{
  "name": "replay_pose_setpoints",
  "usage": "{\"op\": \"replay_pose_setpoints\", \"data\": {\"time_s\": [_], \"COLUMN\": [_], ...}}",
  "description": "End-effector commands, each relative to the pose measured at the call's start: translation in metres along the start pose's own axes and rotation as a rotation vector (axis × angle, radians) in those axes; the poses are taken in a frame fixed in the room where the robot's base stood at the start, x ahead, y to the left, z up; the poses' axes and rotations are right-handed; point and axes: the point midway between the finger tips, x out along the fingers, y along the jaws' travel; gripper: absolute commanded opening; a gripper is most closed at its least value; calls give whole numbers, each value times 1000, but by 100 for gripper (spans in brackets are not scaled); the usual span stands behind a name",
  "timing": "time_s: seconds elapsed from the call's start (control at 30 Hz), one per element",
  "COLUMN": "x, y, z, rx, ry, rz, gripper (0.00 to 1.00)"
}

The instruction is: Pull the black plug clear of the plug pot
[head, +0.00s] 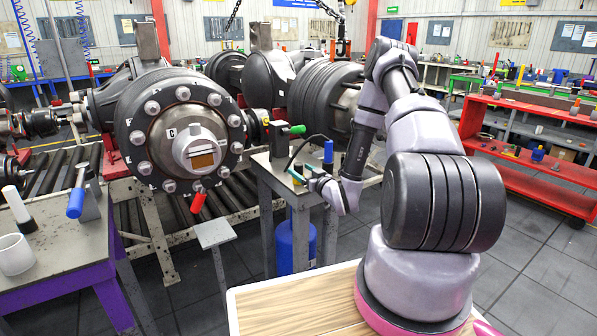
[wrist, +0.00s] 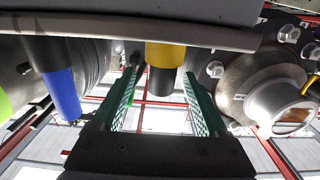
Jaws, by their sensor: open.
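In the wrist view, which appears upside down, a yellow plug pot (wrist: 166,55) has the black plug (wrist: 162,83) sticking out of it. My gripper (wrist: 161,77) is open, with one green-lined finger on each side of the plug. I cannot tell whether either finger touches it; gaps show on both sides. In the head view my gripper (head: 304,173) is low over the small grey stand, beside the blue handle (head: 328,152). The plug is not clearly visible there.
The blue handle also shows in the wrist view (wrist: 63,94), beside my gripper. A green-handled tool (head: 292,130) lies at the stand's back. The large axle hub (head: 196,150) is to the left. A purple-legged bench (head: 70,262) holds a white cup (head: 14,254).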

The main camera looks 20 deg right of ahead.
Motion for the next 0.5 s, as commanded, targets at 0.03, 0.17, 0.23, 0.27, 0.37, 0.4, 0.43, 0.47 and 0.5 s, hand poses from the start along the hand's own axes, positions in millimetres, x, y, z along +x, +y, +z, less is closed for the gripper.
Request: {"op": "replay_pose_setpoints", "data": {"time_s": [0.03, 0.17, 0.23, 0.27, 0.37, 0.4, 0.43, 0.47, 0.5], "x": [6, 27, 36, 40, 48, 49, 49, 49, 49], "y": [-2, -3, -3, -3, -2, -2, -2, -2, -2], "z": [-1, -4, -3, -3, -3, -3, -3, -3, -3], "rx": [-2, -3, -2, -2, 0, 0, 0, 0, 1], "ry": [2, 3, 2, 2, 0, 1, 0, 0, 0], "rz": [-4, -4, -3, -3, -2, -2, -1, -1, -1], "gripper": [76, 76, 76, 76, 76, 76, 76, 76, 76]}}
